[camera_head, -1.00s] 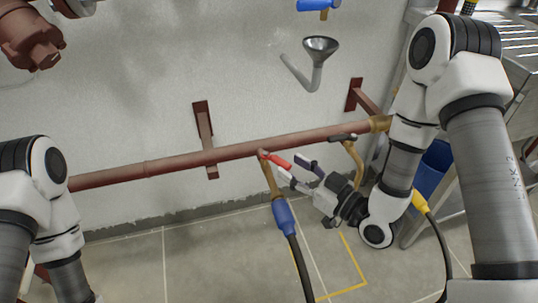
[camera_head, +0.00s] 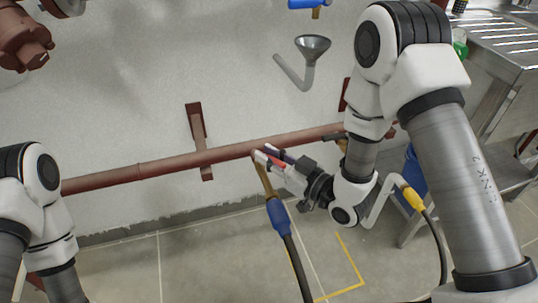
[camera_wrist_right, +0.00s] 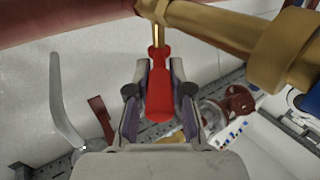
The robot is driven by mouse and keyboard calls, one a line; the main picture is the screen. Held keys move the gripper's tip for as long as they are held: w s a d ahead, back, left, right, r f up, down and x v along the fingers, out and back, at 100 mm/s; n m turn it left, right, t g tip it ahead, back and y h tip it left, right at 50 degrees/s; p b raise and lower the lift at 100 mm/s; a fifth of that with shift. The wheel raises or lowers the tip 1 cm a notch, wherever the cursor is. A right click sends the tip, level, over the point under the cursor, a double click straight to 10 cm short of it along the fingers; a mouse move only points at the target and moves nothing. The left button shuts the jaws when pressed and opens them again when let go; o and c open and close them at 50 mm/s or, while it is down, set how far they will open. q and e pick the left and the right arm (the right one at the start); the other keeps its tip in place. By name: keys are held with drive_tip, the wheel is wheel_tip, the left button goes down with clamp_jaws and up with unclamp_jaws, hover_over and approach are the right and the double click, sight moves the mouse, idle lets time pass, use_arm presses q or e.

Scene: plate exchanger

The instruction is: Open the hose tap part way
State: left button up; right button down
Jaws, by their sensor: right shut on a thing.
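The hose tap is a brass tap (camera_head: 265,177) on the red-brown pipe, with a blue connector (camera_head: 280,217) and a dark hose below it. Its red lever handle (camera_wrist_right: 158,88) lies between the fingers of my right gripper (camera_wrist_right: 158,98) in the right wrist view. My right gripper (camera_head: 266,158) is shut on the red handle in the head view, which is mostly covered by the fingers there. My left arm shows at the left edge of the head view, but its gripper is outside the picture.
The red-brown pipe (camera_head: 110,177) runs along the wall on brackets. A grey funnel (camera_head: 313,46) and a blue-handled tap (camera_head: 308,4) are above. A steel sink bench (camera_head: 505,50) stands at the right. A yellow floor outline (camera_head: 345,290) lies below.

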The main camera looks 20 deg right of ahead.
drive_tip(key=shift+w+d+r+n+g+y+p, duration=0.2)
drive_tip(key=shift+n+g+y+p, duration=0.3)
drive_tip(key=shift+y, duration=0.2)
drive_tip(key=shift+f+n+g+y, duration=0.15)
drive_tip(key=shift+n+g+y, duration=0.25)
drive_tip(key=c, duration=1)
unclamp_jaws()
drive_tip(key=shift+s, duration=0.1)
drive_tip(key=v, duration=1.2)
drive_tip(key=shift+f, duration=0.1)
